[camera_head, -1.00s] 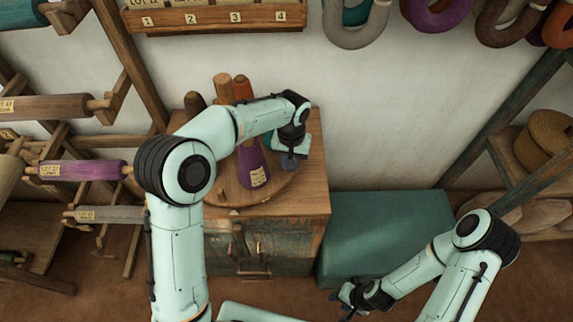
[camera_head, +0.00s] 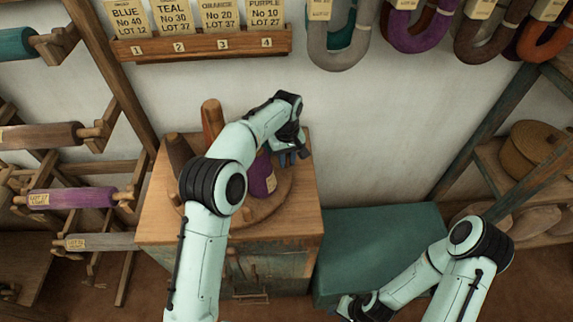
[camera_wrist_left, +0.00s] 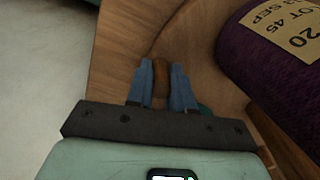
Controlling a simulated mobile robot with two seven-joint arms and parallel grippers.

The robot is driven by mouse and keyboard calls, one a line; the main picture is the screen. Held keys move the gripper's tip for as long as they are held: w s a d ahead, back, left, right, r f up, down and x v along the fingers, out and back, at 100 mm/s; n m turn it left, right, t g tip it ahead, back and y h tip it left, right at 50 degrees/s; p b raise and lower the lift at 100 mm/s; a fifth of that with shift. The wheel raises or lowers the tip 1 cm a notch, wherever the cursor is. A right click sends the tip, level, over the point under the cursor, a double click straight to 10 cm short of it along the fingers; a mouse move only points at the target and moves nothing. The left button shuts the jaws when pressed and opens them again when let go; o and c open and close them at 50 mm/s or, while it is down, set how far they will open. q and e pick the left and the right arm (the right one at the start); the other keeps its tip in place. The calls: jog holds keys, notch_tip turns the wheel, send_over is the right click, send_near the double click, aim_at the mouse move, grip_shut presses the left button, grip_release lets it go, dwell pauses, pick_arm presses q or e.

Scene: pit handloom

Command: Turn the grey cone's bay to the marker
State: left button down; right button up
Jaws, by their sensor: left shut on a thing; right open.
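A round wooden turntable (camera_head: 282,204) sits on a wooden cabinet. It carries a purple cone (camera_head: 263,180) with a tan label, an orange-brown cone (camera_head: 212,118) and a dark brownish cone (camera_head: 179,152). The purple cone also shows in the left wrist view (camera_wrist_left: 275,75). My left gripper (camera_head: 291,154) is at the turntable's back right. In the left wrist view its blue fingers (camera_wrist_left: 160,88) are shut on a brown wooden peg (camera_wrist_left: 160,70). My arm hides the turntable's middle and front left. I cannot make out a grey cone or the marker. My right gripper (camera_head: 352,308) is low, away from the cabinet.
The cabinet top (camera_head: 155,220) has bare wood around the turntable. A teal chest (camera_head: 375,245) stands to its right. A numbered card rack (camera_head: 210,46) and yarn hanks (camera_head: 338,50) hang on the wall. A bobbin frame (camera_head: 110,75) stands at left, shelves (camera_head: 500,165) at right.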

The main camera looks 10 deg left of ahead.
pick_arm(q)
jog(key=shift+w+a+n, duration=0.35)
jog(key=shift+w+n, duration=0.2)
jog(key=shift+w, duration=0.2)
jog(key=shift+w+a+n, duration=0.3)
jog(key=shift+w+n, duration=0.2)
jog(key=shift+w, duration=0.2)
jog(key=shift+w+a+n, duration=0.35)
jog(key=shift+w+n, duration=0.2)
jog(key=shift+w, duration=0.3)
jog(key=c, duration=1)
grip_release()
jog(key=shift+r, duration=0.1)
